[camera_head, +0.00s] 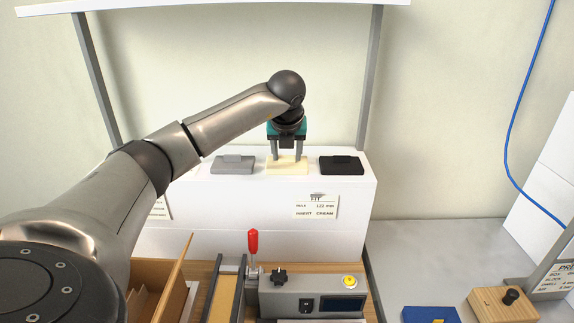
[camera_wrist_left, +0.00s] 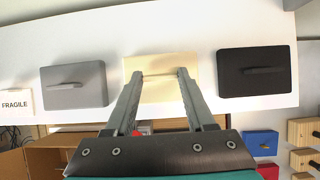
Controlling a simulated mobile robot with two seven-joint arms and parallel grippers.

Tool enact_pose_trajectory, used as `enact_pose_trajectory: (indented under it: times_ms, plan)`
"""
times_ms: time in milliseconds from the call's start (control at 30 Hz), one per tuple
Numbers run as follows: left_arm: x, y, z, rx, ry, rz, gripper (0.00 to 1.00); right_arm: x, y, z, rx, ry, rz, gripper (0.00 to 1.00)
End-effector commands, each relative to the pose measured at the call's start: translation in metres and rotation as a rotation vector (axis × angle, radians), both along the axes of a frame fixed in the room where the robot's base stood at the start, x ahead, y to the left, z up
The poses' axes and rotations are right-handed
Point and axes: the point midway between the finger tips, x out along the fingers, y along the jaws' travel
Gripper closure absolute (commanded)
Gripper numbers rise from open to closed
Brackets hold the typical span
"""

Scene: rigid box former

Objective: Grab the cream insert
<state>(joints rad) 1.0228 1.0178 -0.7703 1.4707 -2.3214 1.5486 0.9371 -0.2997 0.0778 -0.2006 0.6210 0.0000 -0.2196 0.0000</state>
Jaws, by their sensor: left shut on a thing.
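The cream insert (camera_head: 287,168) lies on the white raised shelf, between a grey insert (camera_head: 233,164) and a black insert (camera_head: 340,165). My left gripper (camera_head: 287,158) reaches down from above, and its fingers are shut on the small handle of the cream insert. In the left wrist view the cream insert (camera_wrist_left: 160,92) shows with both fingertips (camera_wrist_left: 160,74) at the ends of its handle. The grey insert (camera_wrist_left: 74,86) is to its left and the black insert (camera_wrist_left: 254,72) to its right. My right gripper is not in view.
A card reading "INSERT CREAM" (camera_head: 316,206) is on the shelf front. Below stand a device with a red-handled lever (camera_head: 253,243) and a yellow button (camera_head: 349,281), and an open cardboard box (camera_head: 152,278). A grey overhead shelf post (camera_head: 369,80) stands behind the right side. The grey table at right is partly clear.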

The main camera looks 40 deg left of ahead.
Motion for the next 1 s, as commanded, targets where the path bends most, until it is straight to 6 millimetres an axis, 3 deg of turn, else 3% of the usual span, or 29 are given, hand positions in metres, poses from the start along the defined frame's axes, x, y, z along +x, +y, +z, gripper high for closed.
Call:
enact_pose_trajectory:
  times_ms: [33,367,667,1000]
  plan:
    - [0.000,0.000,0.000,0.000,0.000,0.000,0.61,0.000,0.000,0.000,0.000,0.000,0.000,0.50]
    - [0.000,0.000,0.000,0.000,0.000,0.000,0.98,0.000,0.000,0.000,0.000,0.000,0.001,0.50]
    - [0.000,0.000,0.005,0.000,-0.002,0.000,0.98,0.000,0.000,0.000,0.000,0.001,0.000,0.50]
    - [0.001,0.000,0.066,-0.001,-0.006,0.001,0.98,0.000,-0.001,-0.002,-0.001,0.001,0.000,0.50]
